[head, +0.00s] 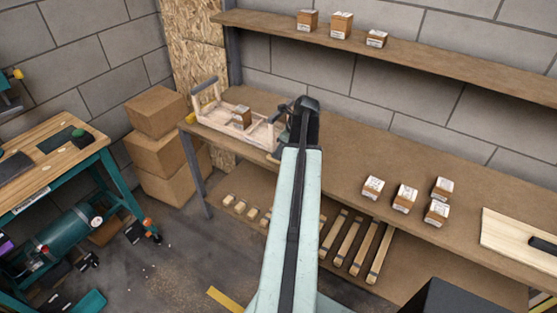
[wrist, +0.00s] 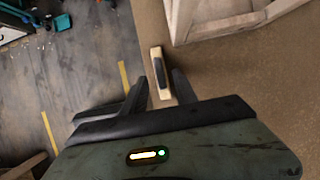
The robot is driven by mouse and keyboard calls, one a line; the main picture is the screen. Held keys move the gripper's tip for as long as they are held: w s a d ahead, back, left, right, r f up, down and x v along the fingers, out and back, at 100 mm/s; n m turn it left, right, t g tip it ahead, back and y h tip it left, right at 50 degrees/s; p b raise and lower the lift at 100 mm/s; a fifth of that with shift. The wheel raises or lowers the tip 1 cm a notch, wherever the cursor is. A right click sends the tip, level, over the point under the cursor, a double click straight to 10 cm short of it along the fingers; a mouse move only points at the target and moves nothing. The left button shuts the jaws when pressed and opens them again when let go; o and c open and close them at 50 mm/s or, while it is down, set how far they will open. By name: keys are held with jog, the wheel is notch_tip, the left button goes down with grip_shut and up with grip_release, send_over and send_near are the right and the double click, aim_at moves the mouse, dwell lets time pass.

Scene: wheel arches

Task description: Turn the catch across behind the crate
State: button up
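The catch (wrist: 160,72) is a short pale wooden bar with a dark strip on top, at the bench edge in the wrist view. Its long side runs roughly up and down the picture. My gripper (wrist: 159,82) is open, with one dark finger on each side of the catch's lower end; slim gaps seem to show, and I cannot tell if either finger touches. The pale wooden crate (wrist: 228,28) is at the upper right, apart from the catch. In the head view the crate (head: 225,128) stands at the bench's left end with a small carton in it. My arm hides most of the gripper there.
The bench (head: 340,160) runs to the right, with several small cartons (head: 404,199) and a pale board (head: 520,237) on it. A shelf (head: 440,66) with cartons is above. Large cardboard boxes (head: 155,112) and a workbench (head: 60,165) stand at the left.

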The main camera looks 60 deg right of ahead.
jog(key=b+x, duration=0.1)
jog(key=x, duration=0.2)
jog(key=shift+f+b, duration=0.2)
jog(key=shift+b, duration=0.2)
jog(key=shift+r, duration=0.1)
grip_shut()
jog(key=shift+n, duration=0.3)
jog(key=n, duration=0.1)
jog(key=n+y, duration=0.1)
jog(key=n, duration=0.1)
jog(key=n+y, duration=0.1)
jog(key=n, duration=0.1)
jog(key=shift+w+d+g, duration=0.15)
jog(key=shift+d+g, duration=0.1)
jog(key=shift+g, duration=0.05)
jog(key=n+g+y, duration=0.1)
jog(key=n, duration=0.5)
jog(key=shift+g+y, duration=0.4)
jog(key=shift+n, duration=0.3)
